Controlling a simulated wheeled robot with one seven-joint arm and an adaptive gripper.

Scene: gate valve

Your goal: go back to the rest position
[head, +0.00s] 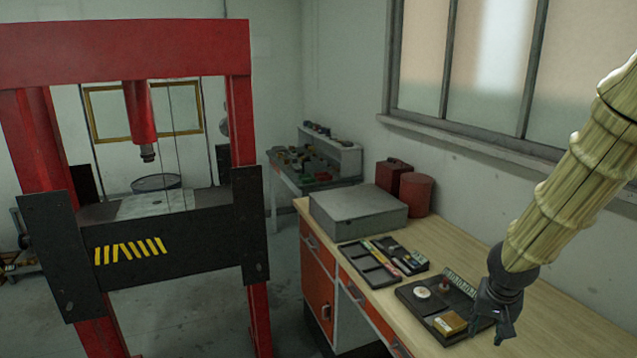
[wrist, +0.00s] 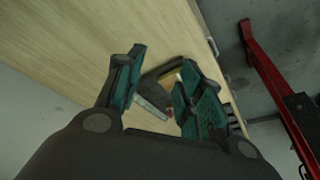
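My gripper (head: 497,318) hangs from my arm at the right of the head view, above the right part of the workbench (head: 467,247) and close to a dark tray (head: 421,312). In the wrist view my gripper (wrist: 157,95) has its two teal-padded fingers apart, with no object held between them. Beyond the fingers, the tray (wrist: 150,80) shows partly, with the rest hidden behind the right finger. In the head view the tray holds a white round piece (head: 422,293) and a yellow-brown block (head: 450,323). No gate valve can be made out for certain.
A second dark tray (head: 365,271) and a grey box (head: 357,214) stand on the bench, with red containers (head: 416,194) behind. A red press frame (head: 240,120) stands at the left. A window wall (head: 490,165) runs behind the bench. The bench's back right is bare.

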